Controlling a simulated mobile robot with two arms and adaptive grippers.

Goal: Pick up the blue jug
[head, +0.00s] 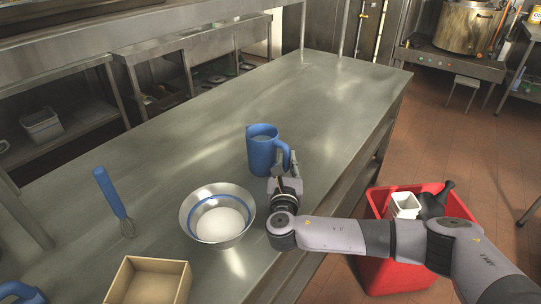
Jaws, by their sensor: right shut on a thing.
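The blue jug (262,152) stands upright on the steel table, with its handle on the right side. My right gripper (285,168) is at the jug's right side, shut on its handle. The fingers partly cover the lower handle, so the exact contact is hard to see. I cannot see a clear gap between the jug's base and the table. My left gripper is not in view.
A steel bowl (187,212) with white contents stands left of my right gripper. A blue-handled utensil (108,192), a wooden box (125,288) and a blue object (18,292) are further left. A red bin (385,275) stands below the right table edge. The table's far part is clear.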

